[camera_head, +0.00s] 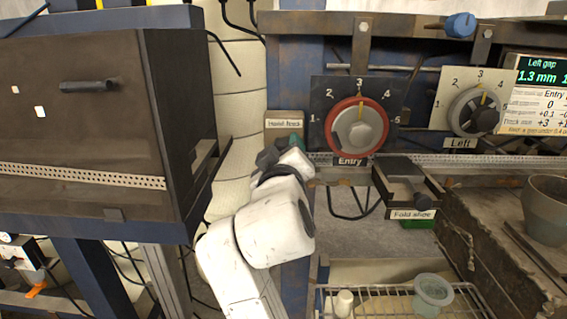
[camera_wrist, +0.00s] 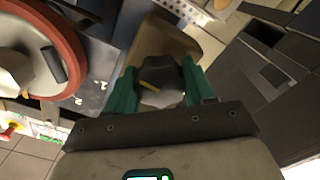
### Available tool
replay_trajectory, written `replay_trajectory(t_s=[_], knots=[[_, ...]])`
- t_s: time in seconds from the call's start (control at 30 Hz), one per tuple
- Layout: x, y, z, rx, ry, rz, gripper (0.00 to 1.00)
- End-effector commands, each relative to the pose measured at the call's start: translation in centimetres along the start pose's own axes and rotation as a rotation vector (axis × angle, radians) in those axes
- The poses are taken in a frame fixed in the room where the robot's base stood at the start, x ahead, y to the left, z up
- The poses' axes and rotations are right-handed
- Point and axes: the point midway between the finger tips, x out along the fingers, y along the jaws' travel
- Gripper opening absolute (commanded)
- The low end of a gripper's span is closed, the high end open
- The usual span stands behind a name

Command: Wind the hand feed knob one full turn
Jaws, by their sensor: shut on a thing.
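The hand feed knob (camera_wrist: 160,82) is a dark lobed knob with a yellow pointer line, seen in the wrist view between green fingers. My gripper (camera_wrist: 162,88) is shut on it, one finger on each side. In the head view my white arm reaches up to the spot below the "Hand feed" label (camera_head: 284,124).
Right of the gripper is the red-rimmed Entry dial (camera_head: 357,127), close by; the grey Left dial (camera_head: 474,111) is farther right. The Fold shoe (camera_head: 408,183) juts out below. A dark cabinet (camera_head: 90,120) stands close on the left. A wire rack (camera_head: 400,298) with cups lies below.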

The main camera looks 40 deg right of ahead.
Motion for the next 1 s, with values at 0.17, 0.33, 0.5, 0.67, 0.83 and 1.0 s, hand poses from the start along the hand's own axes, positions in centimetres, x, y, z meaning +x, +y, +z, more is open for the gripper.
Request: replay_trajectory(t_s=[0.17, 0.33, 0.5, 0.67, 0.83, 1.0], knots=[[0.05, -0.38, 0.62, 0.165, -0.008, -0.001, 0.23], [0.05, -0.38, 0.59, 0.311, -0.008, 0.0, 0.23], [0.05, -0.39, 0.56, 0.43, -0.01, -0.001, 0.23], [0.06, -0.38, 0.52, 0.512, -0.011, -0.001, 0.23], [0.07, -0.34, 0.47, 0.567, -0.011, -0.001, 0.23], [0.07, -0.32, 0.45, 0.589, -0.011, -0.001, 0.23]])
